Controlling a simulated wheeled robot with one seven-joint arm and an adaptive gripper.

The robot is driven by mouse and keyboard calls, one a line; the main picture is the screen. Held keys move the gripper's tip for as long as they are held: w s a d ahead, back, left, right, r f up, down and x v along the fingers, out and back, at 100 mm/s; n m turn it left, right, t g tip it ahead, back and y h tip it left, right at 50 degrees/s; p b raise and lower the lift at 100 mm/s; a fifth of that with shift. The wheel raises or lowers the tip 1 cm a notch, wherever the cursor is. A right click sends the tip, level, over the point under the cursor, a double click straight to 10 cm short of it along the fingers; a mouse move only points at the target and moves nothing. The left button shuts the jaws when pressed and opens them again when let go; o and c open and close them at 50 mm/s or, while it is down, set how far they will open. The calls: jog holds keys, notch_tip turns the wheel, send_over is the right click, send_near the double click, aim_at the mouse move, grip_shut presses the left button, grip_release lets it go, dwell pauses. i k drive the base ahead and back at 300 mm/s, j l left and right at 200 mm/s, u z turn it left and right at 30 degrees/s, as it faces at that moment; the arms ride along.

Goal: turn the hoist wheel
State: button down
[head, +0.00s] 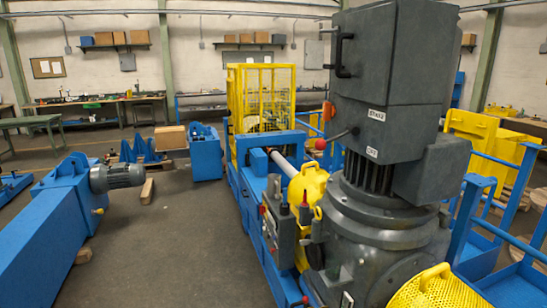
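I cannot make out a hoist wheel for certain in the head view. A large dark grey drive unit (385,60) stands upright at the right on a round flanged base (385,215). A lever with a red knob (321,144) sticks out from its left side. A small grey control box (279,222) with dark-handled levers stands in front of it at the lower left. My gripper is not in view.
A blue frame (250,215) with yellow guards (262,95) runs along the drive's left side. A blue beam with a grey motor (118,176) lies at the left. Blue railings (500,200) stand at the right. The floor (170,250) between beam and frame is mostly clear.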

aim_at(313, 252)
jog(key=k+j+z, duration=0.15)
jog(key=z, duration=2.25)
jog(key=u, duration=2.35)
jog(key=i+j, duration=0.2)
jog(key=i, duration=0.2)
jog(key=i+j, duration=0.25)
jog(key=i, duration=0.15)
jog(key=i+j, duration=0.2)
jog(key=i, duration=0.2)
jog(key=i+j, duration=0.2)
jog(key=i, duration=0.2)
